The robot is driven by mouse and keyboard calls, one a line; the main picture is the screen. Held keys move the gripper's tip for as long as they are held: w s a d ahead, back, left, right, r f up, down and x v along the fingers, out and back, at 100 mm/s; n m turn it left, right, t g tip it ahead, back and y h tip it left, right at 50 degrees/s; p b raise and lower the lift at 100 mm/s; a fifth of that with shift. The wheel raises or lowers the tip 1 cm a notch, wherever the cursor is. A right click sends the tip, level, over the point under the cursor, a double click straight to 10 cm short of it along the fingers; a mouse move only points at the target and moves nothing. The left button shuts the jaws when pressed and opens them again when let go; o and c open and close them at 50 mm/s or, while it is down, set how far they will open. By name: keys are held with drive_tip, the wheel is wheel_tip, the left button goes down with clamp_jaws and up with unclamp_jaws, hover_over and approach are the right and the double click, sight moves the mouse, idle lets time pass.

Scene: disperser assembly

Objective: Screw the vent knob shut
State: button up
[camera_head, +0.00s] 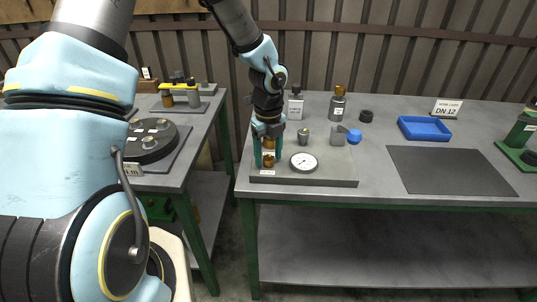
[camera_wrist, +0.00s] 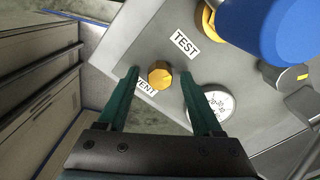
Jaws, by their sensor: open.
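The vent knob (camera_wrist: 160,77) is a brass, faceted knob beside a label ending in "ENT" (camera_wrist: 147,86) on a grey plate (camera_wrist: 130,55). In the wrist view my gripper (camera_wrist: 165,78) is open, with one green finger on each side of the knob and visible space between. I cannot tell how far the fingertips are above the plate. In the head view my gripper (camera_head: 265,158) points down at the left end of the plate (camera_head: 310,180), around the brass knob (camera_head: 268,161).
A white dial gauge (camera_head: 303,162) stands just right of my gripper. A blue-handled part (camera_wrist: 285,35) and a "TEST" label (camera_wrist: 185,43) are near it. The table's left edge is close.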

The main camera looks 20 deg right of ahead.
sight(268, 157)
wheel_tip(268, 157, up, 11)
drive_tip(key=b, duration=0.1)
idle(0.3)
drive_tip(key=shift+f, duration=0.1)
